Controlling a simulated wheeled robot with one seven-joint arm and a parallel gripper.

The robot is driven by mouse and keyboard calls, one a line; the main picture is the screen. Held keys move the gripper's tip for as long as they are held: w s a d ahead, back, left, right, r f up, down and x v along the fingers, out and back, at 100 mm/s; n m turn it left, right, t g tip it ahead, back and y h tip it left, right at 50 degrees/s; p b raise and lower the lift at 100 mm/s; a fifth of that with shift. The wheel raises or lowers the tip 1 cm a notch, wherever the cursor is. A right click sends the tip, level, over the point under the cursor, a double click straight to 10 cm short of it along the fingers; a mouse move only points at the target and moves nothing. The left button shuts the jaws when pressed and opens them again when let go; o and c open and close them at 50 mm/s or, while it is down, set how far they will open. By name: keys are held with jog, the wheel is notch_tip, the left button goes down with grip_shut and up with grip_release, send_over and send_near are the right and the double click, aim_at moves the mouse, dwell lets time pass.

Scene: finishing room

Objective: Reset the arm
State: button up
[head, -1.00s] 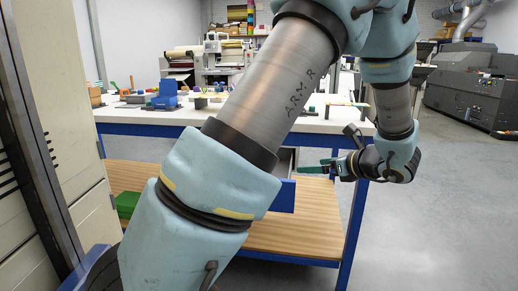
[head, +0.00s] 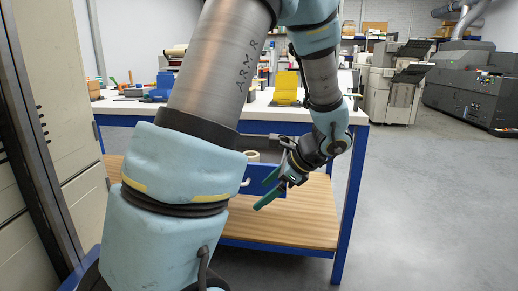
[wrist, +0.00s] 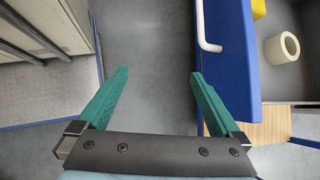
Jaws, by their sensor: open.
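My arm crosses the head view, and my gripper (head: 262,195) hangs at its end, pointing down and left in front of the workbench. Its two green fingers are spread apart with nothing between them. In the wrist view my gripper (wrist: 159,73) is open and empty above bare grey floor. Its right finger is close to the blue drawer front (wrist: 228,60); I cannot tell whether they touch.
The drawer, pulled open under the workbench (head: 345,190), has a white handle (wrist: 204,35) and holds a pale roll (wrist: 282,47) and a yellow thing (wrist: 258,8). Pale cabinets (head: 58,90) stand left. Floor right of the bench (head: 425,200) is clear.

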jog(key=s+a+f+n+g+h+b, duration=0.2)
jog(key=s+a+f+n+h+b, duration=0.55)
jog(key=n, duration=1.15)
notch_tip(320, 180, up, 23)
jog(key=a+p, duration=0.1)
jog(key=p, duration=2.4)
jog(key=shift+s+r, duration=0.2)
jog(key=shift+s, duration=0.25)
